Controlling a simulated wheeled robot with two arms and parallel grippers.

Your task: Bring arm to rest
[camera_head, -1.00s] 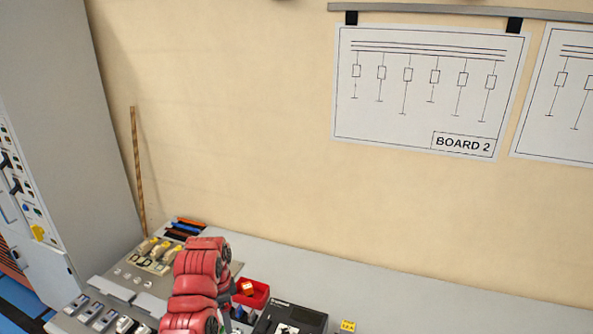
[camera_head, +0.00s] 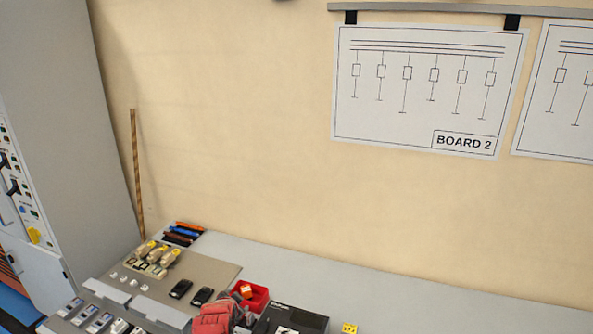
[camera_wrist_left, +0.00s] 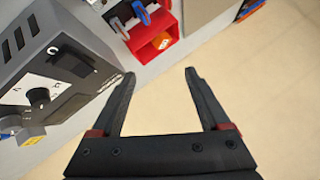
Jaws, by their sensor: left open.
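My left arm shows as a red link (camera_head: 212,316) at the bottom of the head view, over the front of the bench. Beyond the fingers are the pale wall and the bench edge. My right arm and gripper are not in view.
A dark device with a dial (camera_wrist_left: 45,80) stands close beside the left finger. A red bin (camera_head: 256,297) holds an orange item. A grey mat (camera_head: 215,270) carries yellow-topped parts and black items. A grey cabinet (camera_head: 65,120) stands left. The bench's back strip is clear.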

